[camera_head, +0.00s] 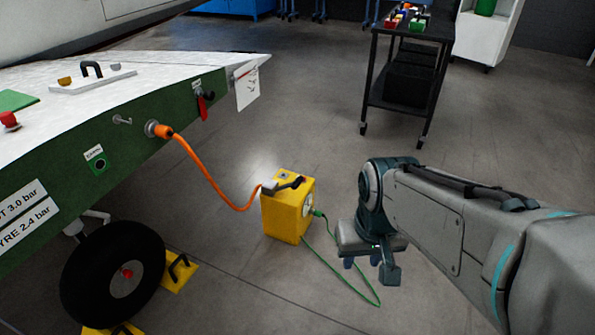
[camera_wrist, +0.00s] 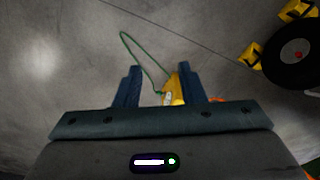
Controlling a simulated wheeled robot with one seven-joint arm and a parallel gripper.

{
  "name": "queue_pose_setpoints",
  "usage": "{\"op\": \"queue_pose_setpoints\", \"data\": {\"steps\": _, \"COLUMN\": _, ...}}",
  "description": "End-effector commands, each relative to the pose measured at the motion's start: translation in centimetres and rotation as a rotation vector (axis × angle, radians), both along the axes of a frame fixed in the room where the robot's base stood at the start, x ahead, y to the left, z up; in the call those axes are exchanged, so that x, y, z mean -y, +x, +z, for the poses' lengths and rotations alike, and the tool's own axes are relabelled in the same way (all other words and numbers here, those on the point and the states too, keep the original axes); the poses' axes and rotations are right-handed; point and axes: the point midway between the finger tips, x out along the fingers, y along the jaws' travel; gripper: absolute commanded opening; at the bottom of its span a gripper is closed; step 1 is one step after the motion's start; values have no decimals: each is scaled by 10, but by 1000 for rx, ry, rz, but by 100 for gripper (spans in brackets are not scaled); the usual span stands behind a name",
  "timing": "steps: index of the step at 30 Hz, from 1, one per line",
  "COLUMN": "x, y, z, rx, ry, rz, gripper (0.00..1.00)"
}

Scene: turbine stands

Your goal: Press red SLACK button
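No label reading SLACK is legible. A red mushroom-shaped knob (camera_head: 9,119) sits on the white top of the green-sided stand at the far left. A small red part (camera_head: 303,180) shows on top of the yellow box (camera_head: 286,218) on the floor; I cannot tell whether either is the SLACK button. My gripper (camera_head: 369,267) hangs right of the yellow box, apart from it, pointing down. In the wrist view my gripper (camera_wrist: 159,88) has its two blue fingers apart with nothing held. The yellow box (camera_wrist: 174,90) shows beyond them, partly hidden by a finger.
An orange cable (camera_head: 205,178) joins the stand's green side (camera_head: 65,180) to the yellow box. A green cord (camera_head: 345,278) loops on the floor below my gripper. A wheel (camera_head: 113,273) with yellow chocks stands lower left. A black cart (camera_head: 405,75) stands behind; floor between is clear.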

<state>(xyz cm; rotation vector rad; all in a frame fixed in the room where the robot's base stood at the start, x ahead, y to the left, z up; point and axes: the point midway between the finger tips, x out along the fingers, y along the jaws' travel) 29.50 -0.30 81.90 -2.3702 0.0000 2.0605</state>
Motion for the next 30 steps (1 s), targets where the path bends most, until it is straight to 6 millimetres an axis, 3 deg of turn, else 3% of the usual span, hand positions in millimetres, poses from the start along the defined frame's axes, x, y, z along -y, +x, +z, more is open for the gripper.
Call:
{"op": "queue_pose_setpoints", "data": {"steps": 12, "x": 0, "y": 0, "z": -1, "rx": 0, "ry": 0, "rz": 0, "gripper": 36}}
{"op": "queue_pose_setpoints", "data": {"steps": 16, "x": 0, "y": 0, "z": -1, "rx": 1, "ry": 0, "rz": 0, "gripper": 3}}
{"op": "queue_pose_setpoints", "data": {"steps": 17, "x": 0, "y": 0, "z": -1, "rx": 1, "ry": 0, "rz": 0, "gripper": 0}}
{"op": "queue_pose_setpoints", "data": {"steps": 30, "x": 0, "y": 0, "z": -1, "rx": 1, "ry": 0, "rz": 0, "gripper": 0}}
